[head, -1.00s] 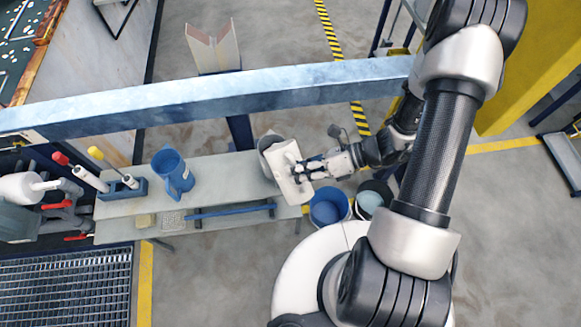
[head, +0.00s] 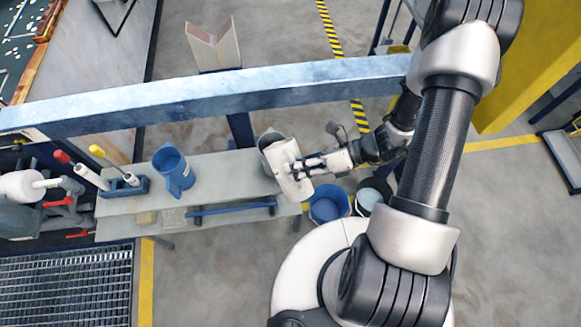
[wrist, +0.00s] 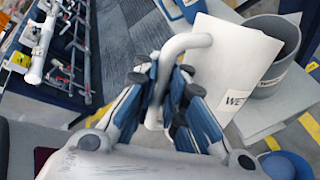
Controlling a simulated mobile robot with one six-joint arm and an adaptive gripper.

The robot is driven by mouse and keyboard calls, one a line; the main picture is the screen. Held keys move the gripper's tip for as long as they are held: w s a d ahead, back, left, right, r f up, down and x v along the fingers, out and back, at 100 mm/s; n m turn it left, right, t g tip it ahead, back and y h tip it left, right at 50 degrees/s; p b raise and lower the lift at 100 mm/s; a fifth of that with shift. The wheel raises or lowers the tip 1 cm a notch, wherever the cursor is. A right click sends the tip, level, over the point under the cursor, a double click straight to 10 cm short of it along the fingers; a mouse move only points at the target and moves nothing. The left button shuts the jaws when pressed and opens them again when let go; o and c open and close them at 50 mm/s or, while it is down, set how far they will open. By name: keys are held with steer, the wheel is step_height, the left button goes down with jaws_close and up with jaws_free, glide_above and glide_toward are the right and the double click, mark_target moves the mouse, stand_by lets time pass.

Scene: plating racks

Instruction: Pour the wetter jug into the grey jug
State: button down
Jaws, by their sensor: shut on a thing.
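The wetter jug (head: 292,187) is white, with a partly visible label starting "WE" in the wrist view (wrist: 238,62). My gripper (head: 303,165) is shut on its looped handle; the fingers show around the handle in the wrist view (wrist: 165,88). The jug is held tilted, close beside the grey jug (head: 267,140) and partly covering it in the head view. The grey jug stands at the bench's right end; its open rim and a label show in the wrist view (wrist: 286,62). No liquid stream is visible, and the contents of both jugs are hidden.
A blue jug (head: 173,172) stands farther left on the grey bench (head: 225,172). A holder (head: 126,188) with red- and yellow-topped tools sits at the left end. A blue beam (head: 200,97) crosses behind the bench.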

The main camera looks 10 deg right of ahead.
mark_target(290, 156)
steer(key=shift+r, duration=0.1)
stand_by(0.3)
steer(key=shift+w+a+r+m+g+h+p, duration=0.15)
steer(key=shift+w+r+m+g+p, duration=0.25)
steer(key=shift+p, duration=0.6)
steer(key=shift+w+r+m+g+h+p, duration=0.2)
steer(key=shift+r+p, duration=0.25)
steer(key=shift+p, duration=0.55)
steer(key=shift+a+r, duration=0.1)
steer(key=shift+w+a+r+m+g+h+p, duration=0.2)
steer(key=shift+w+r+m+g+p, duration=0.45)
steer(key=shift+p, duration=1.25)
steer(key=shift+w+r, duration=0.15)
